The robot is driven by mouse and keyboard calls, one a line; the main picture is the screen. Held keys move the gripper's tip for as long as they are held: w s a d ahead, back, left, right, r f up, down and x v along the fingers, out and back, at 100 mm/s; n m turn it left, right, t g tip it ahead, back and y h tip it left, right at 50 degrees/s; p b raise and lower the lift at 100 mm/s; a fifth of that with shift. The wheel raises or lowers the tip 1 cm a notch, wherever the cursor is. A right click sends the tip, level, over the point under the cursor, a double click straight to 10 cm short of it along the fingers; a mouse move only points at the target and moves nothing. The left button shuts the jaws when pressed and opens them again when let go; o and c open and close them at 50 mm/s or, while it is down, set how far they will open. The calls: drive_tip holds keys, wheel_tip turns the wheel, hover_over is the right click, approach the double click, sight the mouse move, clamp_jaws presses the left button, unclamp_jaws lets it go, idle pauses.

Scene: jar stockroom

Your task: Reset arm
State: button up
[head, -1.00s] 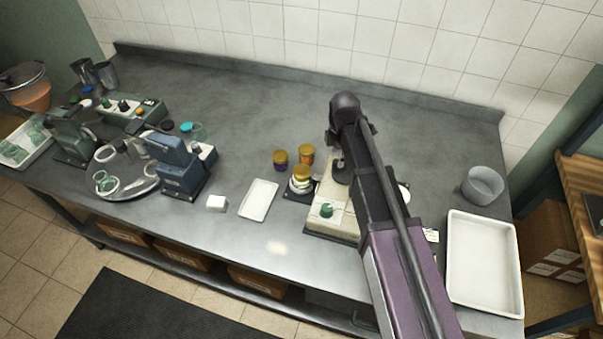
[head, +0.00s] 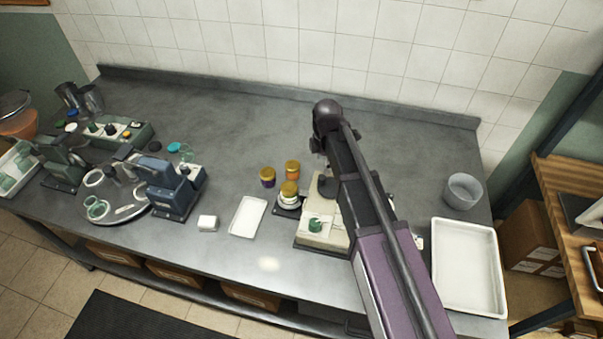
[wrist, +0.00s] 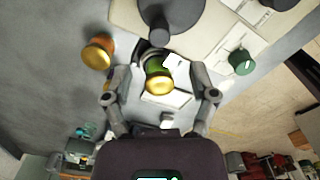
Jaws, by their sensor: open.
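My arm reaches over the grey steel bench in the head view, and my gripper is hidden behind it there. In the wrist view my gripper (wrist: 162,97) is open, its two fingers well apart. A green jar with a gold lid (wrist: 158,80) shows between the fingers, touching neither; its distance in depth is unclear. An orange jar with a gold lid (wrist: 98,52) stands to the left, outside the fingers. In the head view, a gold-lidded jar (head: 289,190) stands on a small dark stand. A purple gold-lidded jar (head: 268,177) and an orange one (head: 292,170) are behind it.
A cream device (head: 312,238) with a green knob stands partly under my arm. A white tray (head: 468,265) and a grey bowl (head: 464,190) are at right. A small white tray (head: 248,216) and a blue machine (head: 174,190) are left. The bench's back middle is clear.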

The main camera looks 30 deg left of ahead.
drive_tip(key=s+d+f+m+b, duration=0.1)
drive_tip(key=d+m, duration=1.2)
drive_tip(key=d, duration=1)
drive_tip(key=s+d+f+m+b, duration=0.1)
drive_tip(key=d+m, duration=1.3)
drive_tip(key=d, duration=1)
drive_tip(key=shift+m, duration=0.3)
drive_tip(key=shift+a+f, duration=0.1)
